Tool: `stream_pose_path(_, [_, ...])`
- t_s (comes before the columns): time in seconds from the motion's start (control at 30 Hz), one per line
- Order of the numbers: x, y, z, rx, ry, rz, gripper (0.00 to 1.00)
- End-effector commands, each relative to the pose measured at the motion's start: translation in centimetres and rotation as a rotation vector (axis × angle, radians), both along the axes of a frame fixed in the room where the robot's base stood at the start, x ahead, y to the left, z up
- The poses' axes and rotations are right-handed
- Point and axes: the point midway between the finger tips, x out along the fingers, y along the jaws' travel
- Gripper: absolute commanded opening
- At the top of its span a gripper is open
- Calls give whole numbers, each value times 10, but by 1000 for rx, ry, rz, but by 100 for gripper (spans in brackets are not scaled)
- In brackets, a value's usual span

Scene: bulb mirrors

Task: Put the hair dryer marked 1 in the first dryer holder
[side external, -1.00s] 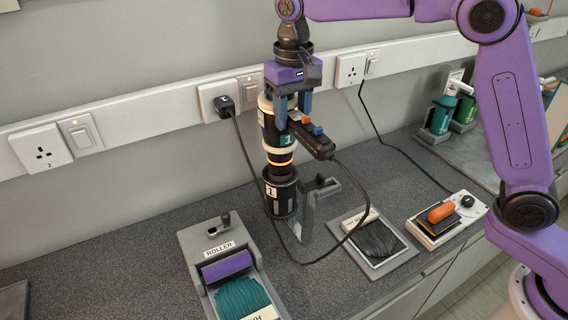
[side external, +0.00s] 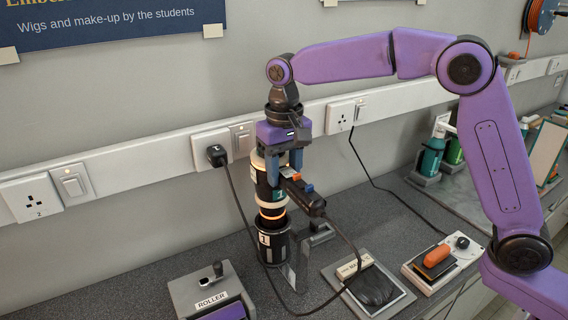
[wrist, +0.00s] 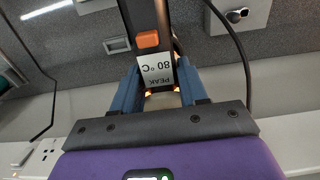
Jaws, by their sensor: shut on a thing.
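The hair dryer marked 1 (side external: 278,196) is black with cream bands and a glowing orange ring low on its body. My gripper (side external: 285,168) is shut on it from above and holds it upright. Its handle (side external: 308,202) points right. The wrist view shows the handle with an orange switch (wrist: 148,40) and a PEAK 80 °C label between my fingers (wrist: 158,90). The first dryer holder (side external: 274,248), a dark cup labelled 1, stands directly below. The dryer's lower end meets the cup's mouth; how far it is inside cannot be told.
The dryer's cord loops right and down past the holder's grey bracket (side external: 312,240). A plug (side external: 216,155) sits in the wall socket behind. A roller box (side external: 208,290) stands front left. A black pad on a tray (side external: 372,290) and a white unit (side external: 440,262) stand right.

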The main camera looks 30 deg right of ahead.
Motion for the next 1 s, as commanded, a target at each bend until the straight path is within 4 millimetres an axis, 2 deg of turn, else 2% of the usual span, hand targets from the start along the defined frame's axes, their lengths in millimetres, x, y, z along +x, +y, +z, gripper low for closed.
stream_pose_path(1.0, [0,0,-57,0,-1,0,0])
